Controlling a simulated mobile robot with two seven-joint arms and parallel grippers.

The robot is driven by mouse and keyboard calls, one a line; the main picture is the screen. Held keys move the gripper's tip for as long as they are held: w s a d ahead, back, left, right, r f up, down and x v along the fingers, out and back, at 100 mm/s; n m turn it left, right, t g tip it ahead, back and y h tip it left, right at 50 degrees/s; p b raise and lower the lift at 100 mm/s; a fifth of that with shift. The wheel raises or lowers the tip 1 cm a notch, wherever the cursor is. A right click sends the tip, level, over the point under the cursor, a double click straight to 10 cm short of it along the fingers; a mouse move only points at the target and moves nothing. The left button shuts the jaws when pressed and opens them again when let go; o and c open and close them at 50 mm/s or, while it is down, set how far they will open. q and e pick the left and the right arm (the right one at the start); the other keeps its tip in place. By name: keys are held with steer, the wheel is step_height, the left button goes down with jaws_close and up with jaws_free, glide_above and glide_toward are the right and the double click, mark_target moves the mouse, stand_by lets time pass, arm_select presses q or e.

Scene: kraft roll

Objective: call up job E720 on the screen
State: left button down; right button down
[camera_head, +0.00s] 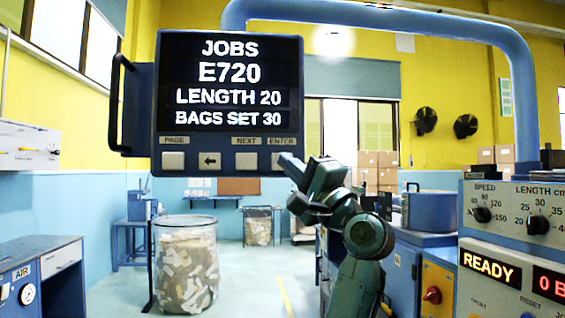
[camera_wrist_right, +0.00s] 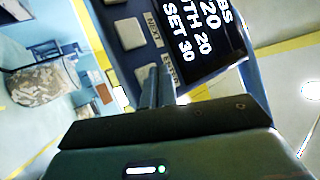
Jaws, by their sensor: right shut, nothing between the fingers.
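The screen (camera_head: 230,80) hangs from a blue arm and reads JOBS, E720, LENGTH 20, BAGS SET 30. Below the text is a row of grey buttons: the PAGE button (camera_head: 173,161), the arrow button (camera_head: 210,161), the NEXT button (camera_head: 246,161) and the ENTER button (camera_head: 277,163). My right gripper (camera_head: 286,160) is shut and empty, its tips in front of the ENTER button and partly hiding it. In the right wrist view the closed fingers (camera_wrist_right: 157,87) reach the ENTER button area; I cannot tell whether they touch it. My left gripper is not in view.
A machine panel (camera_head: 510,245) at the right has SPEED and LENGTH knobs and a lit READY display (camera_head: 490,268). A clear bin (camera_head: 187,265) of paper scraps stands on the floor below the screen. A black handle (camera_head: 118,105) juts from the screen's left side.

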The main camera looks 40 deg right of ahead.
steer(key=shift+w, duration=0.1)
stand_by(0.6)
steer(key=shift+w+d, duration=0.25)
steer(key=shift+w, duration=0.05)
steer(key=shift+w+d, duration=0.2)
steer(key=shift+w, duration=0.15)
stand_by(0.7)
steer(key=shift+s+a, duration=0.1)
steer(key=shift+s, duration=0.05)
steer(key=shift+s+a, duration=0.35)
steer(key=shift+s, duration=0.2)
steer(key=s+a, duration=0.1)
steer(key=s, duration=0.2)
steer(key=s+a, duration=0.1)
steer(key=shift+s+a+p, duration=0.15)
steer(key=shift+a+p, duration=0.15)
steer(key=shift+p, duration=0.1)
stand_by(0.9)
